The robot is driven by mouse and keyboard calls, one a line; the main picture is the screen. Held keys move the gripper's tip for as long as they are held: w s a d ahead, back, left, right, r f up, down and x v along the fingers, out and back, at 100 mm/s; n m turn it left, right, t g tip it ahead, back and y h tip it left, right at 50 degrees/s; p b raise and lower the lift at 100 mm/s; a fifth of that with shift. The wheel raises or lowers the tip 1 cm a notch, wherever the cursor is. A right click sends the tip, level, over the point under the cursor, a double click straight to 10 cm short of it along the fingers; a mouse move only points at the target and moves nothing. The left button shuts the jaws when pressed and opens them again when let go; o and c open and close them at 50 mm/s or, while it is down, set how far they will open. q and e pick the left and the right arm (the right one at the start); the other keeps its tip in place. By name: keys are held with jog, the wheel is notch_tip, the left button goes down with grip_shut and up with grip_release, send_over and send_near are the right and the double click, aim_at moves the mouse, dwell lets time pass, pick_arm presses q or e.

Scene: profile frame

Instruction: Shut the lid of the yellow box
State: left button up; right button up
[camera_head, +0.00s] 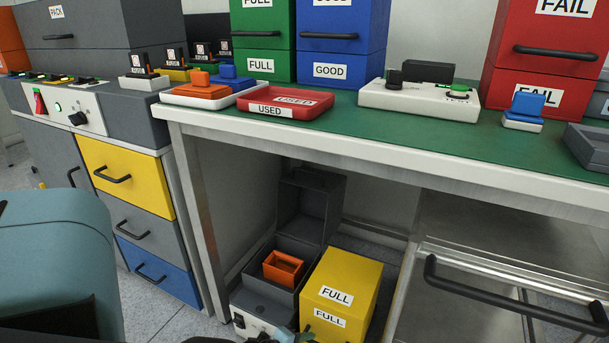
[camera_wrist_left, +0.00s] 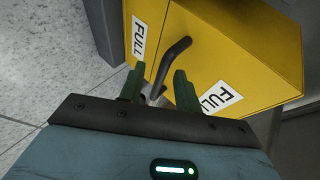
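The yellow box (camera_head: 345,278) stands on the floor under the green-topped bench, with two FULL labels on its front. Its top looks flat and closed down; I cannot make out a gap at the lid. In the left wrist view the yellow box (camera_wrist_left: 235,50) fills the upper right, with a dark handle (camera_wrist_left: 172,60) between the labels. My left gripper (camera_wrist_left: 160,88) is at this handle, its two fingers apart with the handle's lower end between or just beyond them; contact is unclear. In the head view only a small part of it shows at the bottom edge. My right gripper is not in view.
A grey box (camera_head: 264,296) with its lid raised stands left of the yellow box, holding an orange tray (camera_head: 284,267). The bench edge (camera_head: 400,165) overhangs both. A steel cabinet with a black handle (camera_head: 500,297) is at right; drawers (camera_head: 125,180) are at left.

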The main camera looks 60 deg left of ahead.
pick_arm(q)
jog(key=shift+r, duration=0.1)
jog(key=p+v, duration=0.3)
jog(key=v, duration=0.4)
jog(key=shift+s, duration=0.3)
jog(key=shift+r, duration=0.25)
